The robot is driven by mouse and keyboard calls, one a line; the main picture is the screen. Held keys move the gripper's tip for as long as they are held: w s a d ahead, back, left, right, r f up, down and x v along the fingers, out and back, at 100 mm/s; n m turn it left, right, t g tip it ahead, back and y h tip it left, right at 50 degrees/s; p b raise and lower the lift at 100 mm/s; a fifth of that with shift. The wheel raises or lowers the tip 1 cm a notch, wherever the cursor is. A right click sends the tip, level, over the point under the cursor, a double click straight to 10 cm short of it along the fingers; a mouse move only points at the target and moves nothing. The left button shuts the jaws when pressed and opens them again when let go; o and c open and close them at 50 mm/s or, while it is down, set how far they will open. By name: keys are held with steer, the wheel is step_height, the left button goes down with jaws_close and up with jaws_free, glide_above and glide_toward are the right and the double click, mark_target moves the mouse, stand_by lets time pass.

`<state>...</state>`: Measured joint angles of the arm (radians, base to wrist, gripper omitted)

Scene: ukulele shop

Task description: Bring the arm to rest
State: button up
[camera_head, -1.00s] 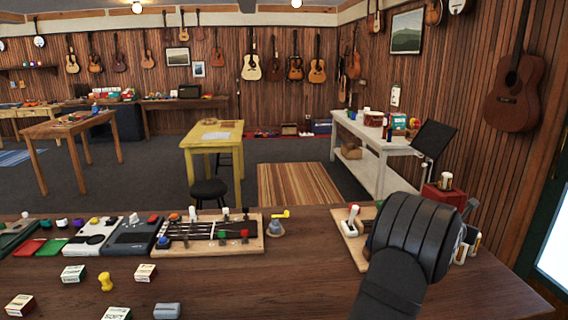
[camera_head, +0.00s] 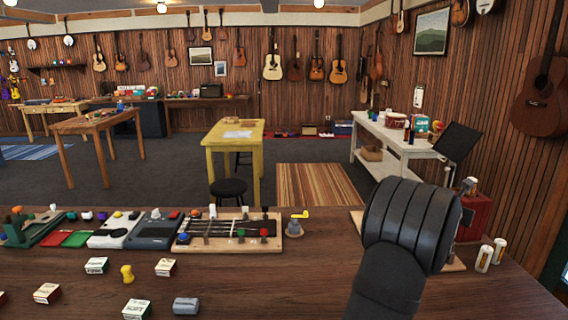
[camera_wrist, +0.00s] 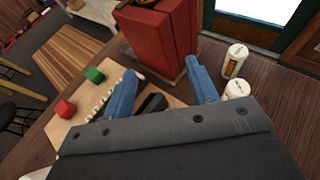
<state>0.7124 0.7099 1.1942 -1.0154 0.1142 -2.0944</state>
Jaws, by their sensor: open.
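My arm (camera_head: 405,240) rises at the right of the head view, its dark rounded link over the right side of the wooden counter (camera_head: 240,290). The link hides my gripper there. In the wrist view my gripper (camera_wrist: 161,68) shows two blue fingers spread apart with nothing held between them. Past the fingertips stands a red box (camera_wrist: 165,35), which also shows right of my arm in the head view (camera_head: 474,215). Below the fingers lies a light wooden board (camera_wrist: 85,120) with a red block (camera_wrist: 65,109) and a green block (camera_wrist: 94,75) on it.
Two white bottles (camera_wrist: 235,60) stand right of the red box. A string board (camera_head: 226,246), grey devices (camera_head: 155,232), a bell-like piece (camera_head: 294,226) and several small boxes (camera_head: 166,267) occupy the counter's left and middle. The counter's front middle is clear.

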steer(key=w+a+r+y, duration=0.1)
steer(key=w+a, duration=0.1)
steer(key=a, duration=0.3)
steer(key=w+a+r+n+t, duration=0.1)
steer(key=w+a, duration=0.2)
steer(key=a, duration=0.3)
steer(key=shift+r+n+y, duration=0.3)
steer(key=shift+r+y, duration=0.05)
steer(key=shift+y, duration=0.05)
